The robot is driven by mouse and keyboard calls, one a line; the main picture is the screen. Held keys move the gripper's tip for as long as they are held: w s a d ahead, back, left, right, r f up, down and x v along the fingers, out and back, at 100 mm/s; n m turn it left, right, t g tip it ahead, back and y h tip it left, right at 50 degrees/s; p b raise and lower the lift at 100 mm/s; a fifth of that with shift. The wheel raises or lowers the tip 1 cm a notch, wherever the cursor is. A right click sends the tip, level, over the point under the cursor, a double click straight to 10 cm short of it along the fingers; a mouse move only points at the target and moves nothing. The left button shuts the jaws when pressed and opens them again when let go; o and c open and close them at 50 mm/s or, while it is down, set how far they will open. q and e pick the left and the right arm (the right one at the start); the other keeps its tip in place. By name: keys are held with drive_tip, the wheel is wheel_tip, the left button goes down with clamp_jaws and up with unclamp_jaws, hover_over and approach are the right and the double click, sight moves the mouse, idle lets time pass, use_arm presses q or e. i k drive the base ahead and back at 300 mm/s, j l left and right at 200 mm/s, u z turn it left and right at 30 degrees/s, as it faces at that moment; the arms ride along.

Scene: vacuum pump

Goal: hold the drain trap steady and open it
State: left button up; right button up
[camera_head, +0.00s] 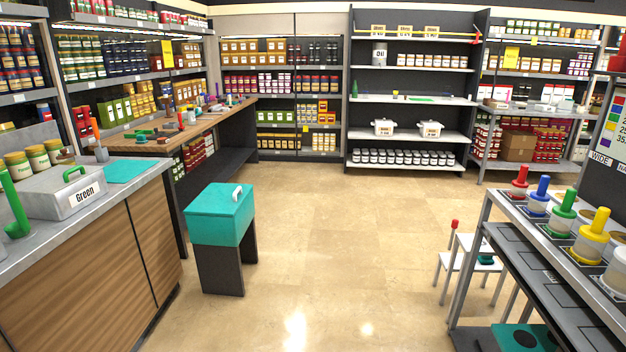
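I cannot tell for sure which thing is the drain trap. A teal box (219,215) with a lid and a white handle (237,192) stands on dark legs in the middle left; its lid looks shut. A small teal and dark part (486,260) sits on a white stool (466,244) at the right. A teal piece with a dark round spot (519,338) shows at the bottom right, partly cut off by the frame edge. Neither of my grippers is in view.
A counter (90,215) with a grey box labelled Green (66,191) stands at left, a wooden workbench (165,138) with tools behind it. A rack (530,250) with coloured knobbed jars stands at right. Stocked shelves (411,100) line the back. The middle floor (340,240) is clear.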

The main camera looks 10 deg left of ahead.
sight(190, 119)
drive_tip(key=i, duration=0.95)
drive_tip(key=i+u, duration=0.1)
drive_tip(key=i, duration=0.85)
drive_tip(key=i+l, duration=0.15)
drive_tip(key=i, duration=0.75)
drive_tip(key=i+j, duration=0.1)
drive_tip(key=i, duration=0.7)
drive_tip(key=i+j, duration=0.1)
drive_tip(key=i, duration=0.7)
drive_tip(key=i+j, duration=0.15)
drive_tip(key=i, duration=0.7)
drive_tip(key=i+u, duration=0.35)
drive_tip(key=i, duration=0.15)
drive_tip(key=i+l+u, duration=0.15)
drive_tip(key=i+u, duration=0.2)
drive_tip(key=i, duration=0.2)
drive_tip(key=i+l+u, duration=0.35)
drive_tip(key=i, duration=0.15)
